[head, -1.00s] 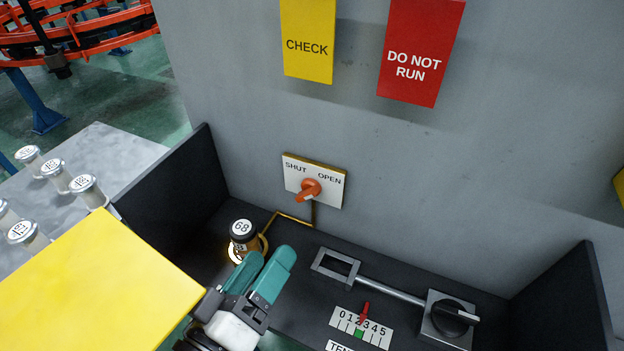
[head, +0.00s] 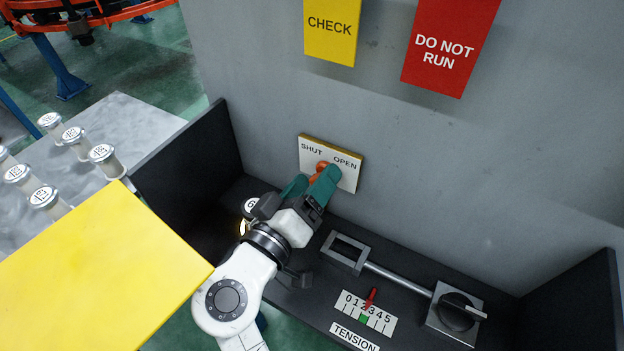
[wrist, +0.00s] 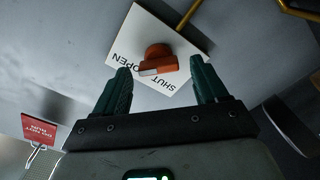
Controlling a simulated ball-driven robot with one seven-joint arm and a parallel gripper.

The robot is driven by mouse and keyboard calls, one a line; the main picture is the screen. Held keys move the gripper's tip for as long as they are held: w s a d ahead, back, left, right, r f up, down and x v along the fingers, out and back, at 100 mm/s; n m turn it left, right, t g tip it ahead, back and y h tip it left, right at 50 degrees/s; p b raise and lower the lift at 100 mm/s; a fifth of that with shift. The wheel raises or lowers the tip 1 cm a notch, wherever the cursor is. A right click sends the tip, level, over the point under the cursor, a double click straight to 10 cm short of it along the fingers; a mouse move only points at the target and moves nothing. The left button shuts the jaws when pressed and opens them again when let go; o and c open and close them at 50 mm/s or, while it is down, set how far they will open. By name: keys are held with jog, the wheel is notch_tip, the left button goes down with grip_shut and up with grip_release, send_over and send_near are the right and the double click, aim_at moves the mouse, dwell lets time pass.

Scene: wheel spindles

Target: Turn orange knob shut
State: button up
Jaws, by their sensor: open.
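The orange knob (head: 321,167) sits on a white plate (head: 347,174) marked SHUT at left and OPEN at right, on the grey wall. My gripper (head: 313,179) is at the plate with teal fingers open, and partly hides the knob in the head view. In the wrist view the knob (wrist: 158,58) shows between the two fingers of my gripper (wrist: 160,76), with gaps on both sides. The plate appears upside down there. I cannot tell exactly which word the knob's handle points to.
A black shelf with side walls (head: 190,150) lies below the plate. It bears a metal rod with a square frame (head: 345,252), a tension scale (head: 364,316) and a black dial (head: 457,312). A yellow panel (head: 100,275) stands at lower left, near my arm.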

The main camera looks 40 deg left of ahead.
jog(key=shift+w, duration=0.15)
jog(key=shift+c, duration=0.2)
jog(key=c, duration=1)
